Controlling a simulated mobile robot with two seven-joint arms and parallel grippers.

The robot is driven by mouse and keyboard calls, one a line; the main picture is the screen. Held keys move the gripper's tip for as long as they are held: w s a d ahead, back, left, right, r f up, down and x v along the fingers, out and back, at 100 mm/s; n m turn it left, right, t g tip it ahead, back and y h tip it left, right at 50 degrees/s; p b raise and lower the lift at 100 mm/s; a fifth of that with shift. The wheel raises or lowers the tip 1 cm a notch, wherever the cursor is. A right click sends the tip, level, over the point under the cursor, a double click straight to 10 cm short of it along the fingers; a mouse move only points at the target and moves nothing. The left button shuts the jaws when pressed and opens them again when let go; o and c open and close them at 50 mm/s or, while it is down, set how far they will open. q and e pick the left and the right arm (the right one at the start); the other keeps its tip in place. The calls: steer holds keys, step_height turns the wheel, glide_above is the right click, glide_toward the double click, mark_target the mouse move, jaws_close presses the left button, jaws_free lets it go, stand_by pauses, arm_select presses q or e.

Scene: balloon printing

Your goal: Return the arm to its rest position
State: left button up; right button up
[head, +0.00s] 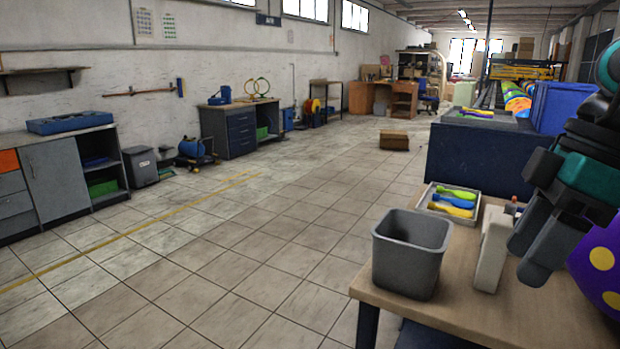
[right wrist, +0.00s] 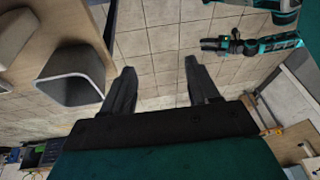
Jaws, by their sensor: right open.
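My right gripper (head: 523,262) hangs at the right of the head view, by the wooden table (head: 470,312). Its two dark fingers stand apart with nothing between them in the right wrist view (right wrist: 160,70), where tiled floor shows beyond the gap. A teal and black arm, apparently mine, reaches in at the upper right of the right wrist view; its small dark gripper (right wrist: 212,45) is too small to judge. My left gripper is not seen in the head view.
A grey bin (head: 408,262) and a white upright device (head: 491,250) stand on the table near my right gripper. A purple balloon with yellow dots (head: 603,262) is at the right edge. Open floor lies left.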

steer(key=w+d+f+m+t+y+p, duration=0.1)
steer(key=w+d+f+m+t+y, duration=0.2)
steer(key=f+t, duration=0.55)
steer(key=w+d+f+m+t+y+p, duration=0.1)
steer(key=d+f+m+t+y+p, duration=0.1)
steer(key=d+f+t, duration=0.65)
steer(key=s+a+f+m+g+h, duration=0.2)
steer(key=s+a+f+h, duration=0.15)
steer(key=f, duration=0.45)
steer(key=s+a+f+m+g+h, duration=0.1)
steer(key=s+a+f+m+h, duration=0.2)
steer(key=f, duration=0.5)
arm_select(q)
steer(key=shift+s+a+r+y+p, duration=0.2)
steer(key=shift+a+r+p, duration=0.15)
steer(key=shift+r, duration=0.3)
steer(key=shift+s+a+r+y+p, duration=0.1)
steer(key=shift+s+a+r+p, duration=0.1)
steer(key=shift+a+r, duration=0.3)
arm_select(e)
steer(key=s+a+f+g, duration=0.1)
steer(key=s+a+f, duration=0.1)
steer(key=a, duration=0.3)
steer(key=s+a+f+g, duration=0.2)
steer(key=s+a+f, duration=0.1)
steer(key=a, duration=0.3)
steer(key=shift+s+a+f+g, duration=0.3)
steer(key=shift+f, duration=0.2)
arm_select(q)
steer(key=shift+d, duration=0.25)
